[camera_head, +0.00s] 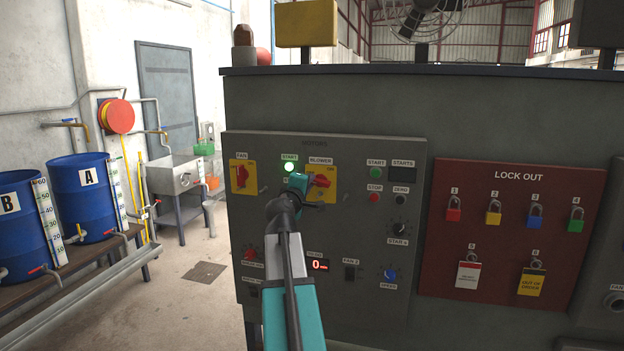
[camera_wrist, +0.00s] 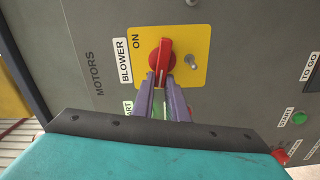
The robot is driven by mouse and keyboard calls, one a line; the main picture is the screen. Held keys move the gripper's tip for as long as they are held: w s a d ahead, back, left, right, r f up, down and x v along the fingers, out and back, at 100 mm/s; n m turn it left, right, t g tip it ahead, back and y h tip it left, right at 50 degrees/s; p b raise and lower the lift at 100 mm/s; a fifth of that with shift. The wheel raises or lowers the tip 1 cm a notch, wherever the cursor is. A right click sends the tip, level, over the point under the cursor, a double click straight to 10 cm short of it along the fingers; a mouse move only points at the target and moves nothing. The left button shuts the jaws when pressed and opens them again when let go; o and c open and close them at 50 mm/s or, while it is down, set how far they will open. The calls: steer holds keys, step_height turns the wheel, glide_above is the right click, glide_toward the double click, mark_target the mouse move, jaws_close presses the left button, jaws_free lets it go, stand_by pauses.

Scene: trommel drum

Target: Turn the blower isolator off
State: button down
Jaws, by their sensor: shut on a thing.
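The blower isolator is a red rotary handle on a yellow plate under a BLOWER label. In the head view the handle (camera_head: 322,181) lies about sideways on its plate (camera_head: 329,169). In the wrist view the handle (camera_wrist: 163,62) stands lengthwise on the plate (camera_wrist: 193,44), with ON printed at the plate's left edge. My gripper (camera_wrist: 164,84) is shut on the handle's near end, one finger on each side. In the head view my gripper (camera_head: 308,185) reaches the handle from the left, and my arm hides part of the panel below it.
The red fan isolator (camera_head: 242,177) stands upright at the left, beside a lit green start lamp (camera_head: 289,167). A small metal toggle (camera_wrist: 189,63) sits close to the blower handle. A red lock-out board (camera_head: 510,220) with several padlocks is at the right.

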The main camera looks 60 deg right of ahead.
steer(key=shift+w+a+f+n+p, duration=0.1)
steer(key=shift+w+f+n+p, duration=0.05)
steer(key=shift+n, duration=0.45)
steer(key=shift+w+a+f+n+p, duration=0.1)
steer(key=shift+w+f+n+p, duration=0.05)
steer(key=shift+n, duration=0.45)
steer(key=c, duration=1.7)
jaws_free()
steer(key=shift+w, duration=0.1)
steer(key=shift+c, duration=0.2)
steer(key=shift+s, duration=0.2)
steer(key=shift+a, duration=0.1)
